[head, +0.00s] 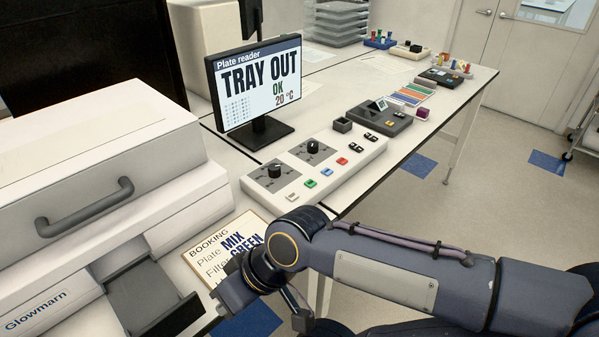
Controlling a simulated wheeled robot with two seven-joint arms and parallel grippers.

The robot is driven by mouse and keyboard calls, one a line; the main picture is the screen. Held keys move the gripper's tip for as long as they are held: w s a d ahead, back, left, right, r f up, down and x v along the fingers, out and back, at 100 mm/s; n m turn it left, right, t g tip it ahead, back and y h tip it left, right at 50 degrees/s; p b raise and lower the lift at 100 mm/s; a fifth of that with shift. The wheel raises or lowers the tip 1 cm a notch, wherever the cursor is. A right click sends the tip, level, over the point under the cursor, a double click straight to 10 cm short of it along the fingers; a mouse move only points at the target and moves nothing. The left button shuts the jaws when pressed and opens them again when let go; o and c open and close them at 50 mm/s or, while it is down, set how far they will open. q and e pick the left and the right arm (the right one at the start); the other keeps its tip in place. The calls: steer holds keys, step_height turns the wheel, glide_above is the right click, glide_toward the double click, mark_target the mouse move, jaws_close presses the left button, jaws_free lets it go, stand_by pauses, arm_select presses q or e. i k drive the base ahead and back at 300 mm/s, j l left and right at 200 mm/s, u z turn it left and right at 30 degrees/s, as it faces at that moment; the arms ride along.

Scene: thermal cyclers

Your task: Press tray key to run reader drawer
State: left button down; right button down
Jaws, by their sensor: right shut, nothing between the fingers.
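The white plate reader (95,190) fills the left side, with a grey handle on its front. Its dark drawer (150,295) sticks out at the lower front. The screen (258,85) reads "TRAY OUT", "OK" and "20 °C". The white control panel (330,200) carries two black knobs and a row of keys: white (292,197), green (311,184), blue (326,172), red (342,161) and others; I cannot read which is the tray key. My right gripper (230,294) is shut and empty, low in front of the panel, close to the drawer's right. My left gripper is out of view.
A booking card (215,245) lies between reader and panel, partly hidden by my right arm. A grey device (380,118), coloured strips and small racks stand farther along the bench. Open floor (450,220) lies to the right; a cart (585,130) stands at the far right.

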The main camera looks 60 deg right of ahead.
mark_target(292, 196)
steer(key=k+l, duration=0.1)
steer(key=l, duration=0.4)
steer(key=k+l, duration=0.1)
steer(key=l, duration=0.35)
steer(key=k+l, duration=0.1)
steer(key=l, duration=0.4)
